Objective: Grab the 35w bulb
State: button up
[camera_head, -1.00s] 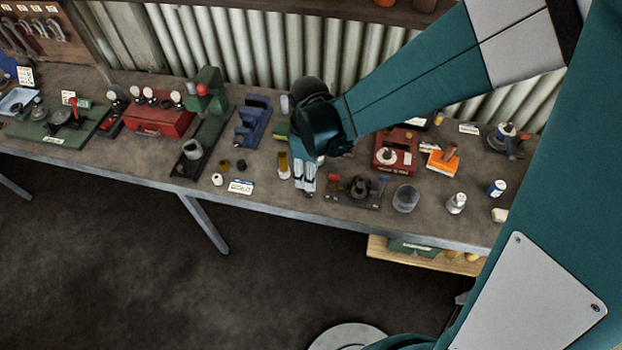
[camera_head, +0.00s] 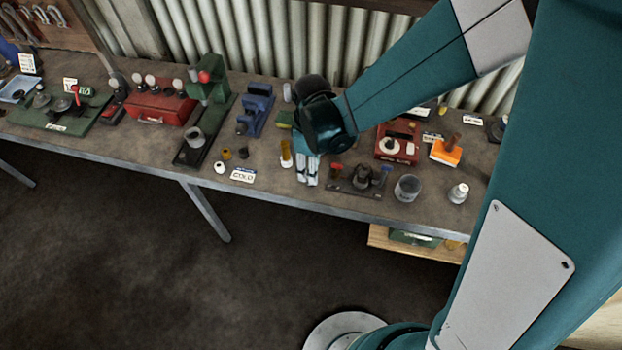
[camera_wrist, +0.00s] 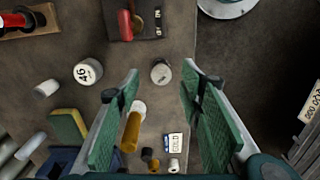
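Several round white-topped bulbs (camera_head: 165,84) stand on a red case (camera_head: 160,107) at the left of the bench in the head view. Their wattage markings are too small to read, so I cannot tell which is the 35w bulb. My gripper (camera_head: 307,178) is well to the right of them, over the bench near its front edge. In the wrist view my gripper (camera_wrist: 160,78) is open, with green-padded fingers wide apart. A brass-coloured cylinder with a pale end (camera_wrist: 131,131) shows beside the left finger. Nothing is clearly held.
A glass jar (camera_head: 407,187) is to the right. A white round piece marked 46 (camera_wrist: 88,71) lies nearby.

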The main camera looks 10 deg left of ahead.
jog(key=shift+s+f, duration=0.1)
jog(key=shift+f, duration=2.4)
jog(key=c, duration=1)
